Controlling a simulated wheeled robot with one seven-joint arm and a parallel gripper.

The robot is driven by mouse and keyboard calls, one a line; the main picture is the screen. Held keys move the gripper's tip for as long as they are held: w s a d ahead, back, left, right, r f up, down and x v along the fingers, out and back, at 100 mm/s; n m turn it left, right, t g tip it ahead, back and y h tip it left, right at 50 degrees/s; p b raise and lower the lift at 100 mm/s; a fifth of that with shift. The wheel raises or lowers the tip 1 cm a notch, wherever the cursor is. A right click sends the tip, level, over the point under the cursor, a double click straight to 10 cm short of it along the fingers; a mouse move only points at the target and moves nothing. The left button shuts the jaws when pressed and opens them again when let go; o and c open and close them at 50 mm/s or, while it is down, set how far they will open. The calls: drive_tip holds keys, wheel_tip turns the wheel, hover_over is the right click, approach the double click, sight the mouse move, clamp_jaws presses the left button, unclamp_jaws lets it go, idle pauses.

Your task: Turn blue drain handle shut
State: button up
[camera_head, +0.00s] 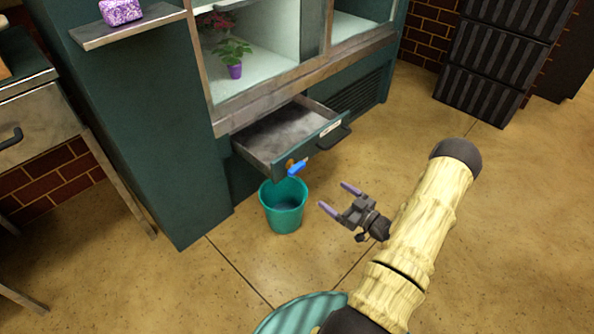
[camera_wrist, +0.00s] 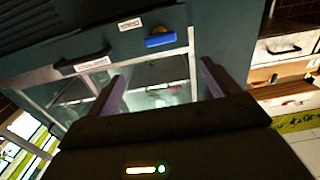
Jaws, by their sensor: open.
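The blue drain handle (camera_head: 297,168) sits on a brass-coloured fitting (camera_head: 289,163) on the front of the pulled-out drawer (camera_head: 262,158), above a teal bucket (camera_head: 284,222). In the wrist view the blue handle (camera_wrist: 160,41) lies ahead of my fingers, near the top centre, lengthwise across the picture. My gripper (camera_head: 335,196) is open and empty, to the right of the bucket and below and right of the handle, apart from both. Its two purple fingers also show in the wrist view (camera_wrist: 160,85). How far the handle is turned I cannot tell.
The drawer's dark pull (camera_head: 332,138) sticks out right of the handle. The green cabinet (camera_head: 150,130) holds a potted plant (camera_head: 234,58) in its lit bay. Black crates (camera_head: 495,50) stand at the back right. The floor around my gripper is clear.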

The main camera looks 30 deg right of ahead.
sight(299, 171)
drive_tip(key=b+x, duration=0.3)
drive_tip(key=x, duration=0.5)
drive_tip(key=b+x, duration=0.3)
drive_tip(key=x, duration=0.5)
drive_tip(key=shift+w+f+b, duration=0.15)
drive_tip(key=shift+f+b, duration=0.05)
drive_tip(key=shift+b, duration=0.2)
drive_tip(key=shift+w+a+r, duration=0.15)
drive_tip(key=shift+w+a, duration=0.1)
drive_tip(key=shift+w, duration=0.3)
drive_tip(key=c, duration=1)
